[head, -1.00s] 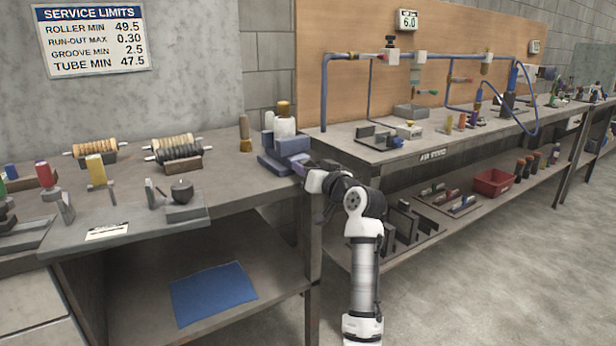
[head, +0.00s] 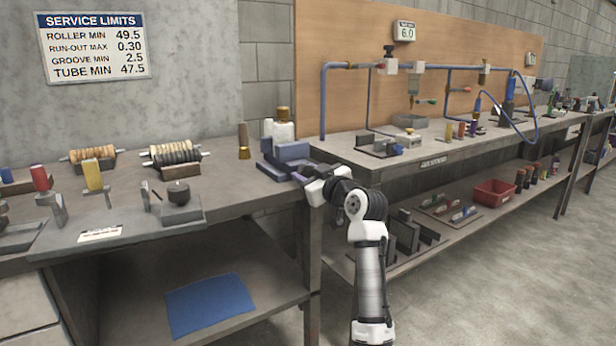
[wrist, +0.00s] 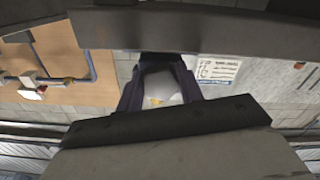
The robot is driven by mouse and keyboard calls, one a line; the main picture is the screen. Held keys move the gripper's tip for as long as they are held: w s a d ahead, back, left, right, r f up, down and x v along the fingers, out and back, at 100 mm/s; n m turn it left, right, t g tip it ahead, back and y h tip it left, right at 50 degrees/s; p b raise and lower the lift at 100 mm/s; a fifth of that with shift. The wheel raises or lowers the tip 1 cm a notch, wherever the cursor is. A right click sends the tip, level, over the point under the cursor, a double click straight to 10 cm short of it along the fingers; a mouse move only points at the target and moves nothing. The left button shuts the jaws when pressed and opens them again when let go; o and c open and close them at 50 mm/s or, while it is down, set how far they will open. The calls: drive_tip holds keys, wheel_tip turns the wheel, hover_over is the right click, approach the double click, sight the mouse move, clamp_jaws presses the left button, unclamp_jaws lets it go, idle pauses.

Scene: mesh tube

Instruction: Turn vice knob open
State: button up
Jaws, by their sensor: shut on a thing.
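The blue-grey vice (head: 284,150) stands at the right end of the near bench, with white bottles behind it. My gripper (head: 302,174) is at the vice's right front side and reaches it from the right. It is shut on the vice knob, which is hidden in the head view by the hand. In the wrist view, a dark bar at the top and a wide dark edge at the bottom frame dark blue vice parts (wrist: 130,98) and a pale rounded thing (wrist: 160,88) between them. The knob itself cannot be made out there.
Rollers on stands (head: 174,157) and a grey tray sit further left. A second bench (head: 350,150) with blue piping runs to the right. A blue cloth (head: 210,305) lies on the lower shelf. The floor at right is clear.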

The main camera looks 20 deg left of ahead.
drive_tip(key=shift+f, duration=0.1)
drive_tip(key=o, duration=1)
drive_tip(key=shift+s+d, duration=0.1)
drive_tip(key=v, duration=1.3)
drive_tip(key=shift+s+d, duration=0.2)
drive_tip(key=shift+d, duration=0.05)
